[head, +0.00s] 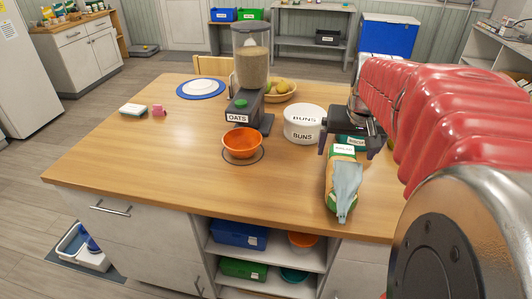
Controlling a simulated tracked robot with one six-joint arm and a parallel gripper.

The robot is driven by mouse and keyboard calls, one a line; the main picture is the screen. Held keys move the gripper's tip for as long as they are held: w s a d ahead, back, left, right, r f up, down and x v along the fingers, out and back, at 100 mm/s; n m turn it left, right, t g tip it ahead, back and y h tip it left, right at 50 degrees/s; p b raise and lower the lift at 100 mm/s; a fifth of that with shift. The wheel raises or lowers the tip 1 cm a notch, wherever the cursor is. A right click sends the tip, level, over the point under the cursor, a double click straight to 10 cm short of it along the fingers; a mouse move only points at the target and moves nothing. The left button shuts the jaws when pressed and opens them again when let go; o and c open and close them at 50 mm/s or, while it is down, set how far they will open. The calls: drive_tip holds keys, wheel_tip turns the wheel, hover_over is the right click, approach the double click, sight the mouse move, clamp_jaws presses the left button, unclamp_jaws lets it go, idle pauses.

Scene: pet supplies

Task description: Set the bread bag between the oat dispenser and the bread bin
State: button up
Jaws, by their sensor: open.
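The bread bag (343,182), tan with a pale blue end and a white label, is on the wooden table near its front right edge. Its twisted end points toward me. My gripper (349,150) is open above and behind the bag's far end, with its fingers apart; I cannot tell whether they touch it. The oat dispenser (248,90), a clear hopper on a dark base marked OATS, stands at mid table. The white round bread bin (302,125), marked BUNS, stands to its right. A narrow gap of bare table (274,132) lies between them.
An orange bowl (242,142) sits in front of the dispenser. A fruit bowl (281,90) is behind. A teal container (352,141) shows partly behind my gripper. A blue-rimmed plate (201,88) and a pink item (158,111) are left. The table's front left is clear.

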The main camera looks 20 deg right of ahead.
drive_tip(key=s+a+f+n+y, duration=0.1)
drive_tip(key=s+a+n, duration=0.2)
drive_tip(key=a, duration=1)
drive_tip(key=s+a+f+n+t+y, duration=0.1)
drive_tip(key=s+a+f+n, duration=0.1)
drive_tip(key=s+a, duration=0.6)
drive_tip(key=a+n, duration=0.1)
drive_tip(key=a, duration=0.4)
drive_tip(key=shift+a+t, duration=0.15)
drive_tip(key=shift+t, duration=0.15)
drive_tip(key=shift+s, duration=0.1)
drive_tip(key=shift+c, duration=0.2)
